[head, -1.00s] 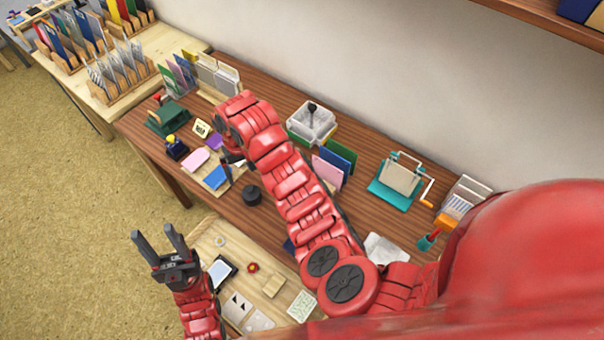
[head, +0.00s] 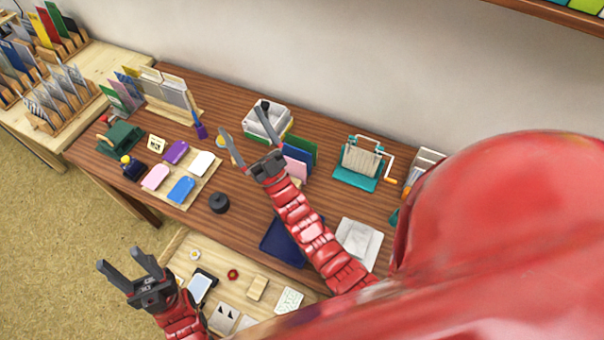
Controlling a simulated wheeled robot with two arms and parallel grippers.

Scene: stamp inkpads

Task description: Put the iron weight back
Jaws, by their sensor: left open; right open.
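The iron weight (head: 219,203) looks like a dark, short round block with a knob on top. It stands on the brown desk (head: 330,213), just right of a board with coloured pads. My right gripper (head: 243,120) is open and empty, beyond the weight and reaching over the desk near the white tub. My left gripper (head: 120,257) is open and empty, left of the pale lower surface and well apart from the weight.
The pad board (head: 178,205) lies left of the weight. Upright coloured cards (head: 299,152), a white tub (head: 267,122) and a teal cranked device (head: 357,168) stand toward the wall. A dark blue mat (head: 283,240) lies near the front edge. Small items lie on the pale surface (head: 225,288).

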